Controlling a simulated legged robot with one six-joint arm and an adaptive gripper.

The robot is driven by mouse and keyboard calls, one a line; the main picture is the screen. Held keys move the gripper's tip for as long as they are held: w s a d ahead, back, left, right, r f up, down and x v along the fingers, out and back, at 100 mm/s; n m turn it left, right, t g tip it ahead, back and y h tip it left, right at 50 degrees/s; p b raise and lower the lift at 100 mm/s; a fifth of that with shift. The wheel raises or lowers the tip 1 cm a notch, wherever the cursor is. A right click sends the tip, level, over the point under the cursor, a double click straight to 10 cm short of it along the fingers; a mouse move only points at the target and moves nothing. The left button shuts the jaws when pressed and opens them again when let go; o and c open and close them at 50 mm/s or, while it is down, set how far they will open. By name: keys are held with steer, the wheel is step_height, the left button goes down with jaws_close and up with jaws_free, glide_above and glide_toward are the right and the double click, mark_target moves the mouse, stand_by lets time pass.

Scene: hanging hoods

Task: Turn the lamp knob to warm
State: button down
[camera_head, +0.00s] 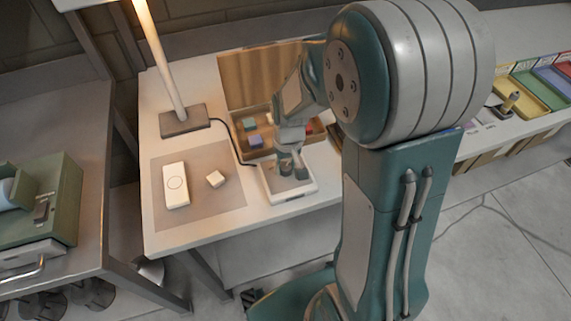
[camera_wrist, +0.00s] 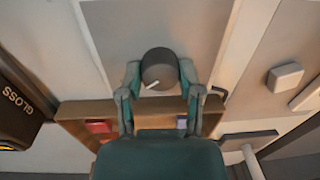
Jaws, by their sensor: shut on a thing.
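The lamp knob (camera_wrist: 159,66) is a dark grey round dial with a short white pointer mark that points toward the lower left in the wrist view. It sits on a white control box (camera_head: 293,196). My gripper (camera_wrist: 159,77) has one finger on each side of the knob and is shut on it. In the head view my gripper (camera_head: 289,166) is over the box and largely hides the knob. I cannot read any warm marking.
An open wooden box (camera_head: 235,122) with small coloured blocks stands just behind the control box. A grey mat (camera_head: 210,202) to the left holds a white device (camera_head: 175,184) and a small white block (camera_head: 215,179). A black cable runs past the box. Coloured trays (camera_head: 529,91) are at right.

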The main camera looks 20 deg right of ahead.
mark_target(288, 165)
steer(key=shift+s, duration=0.1)
stand_by(0.5)
steer(key=shift+c, duration=1.3)
jaws_free()
steer(key=shift+r, duration=0.1)
steer(key=shift+r, duration=0.3)
step_height(288, 165, up, 11)
steer(key=shift+d, duration=0.25)
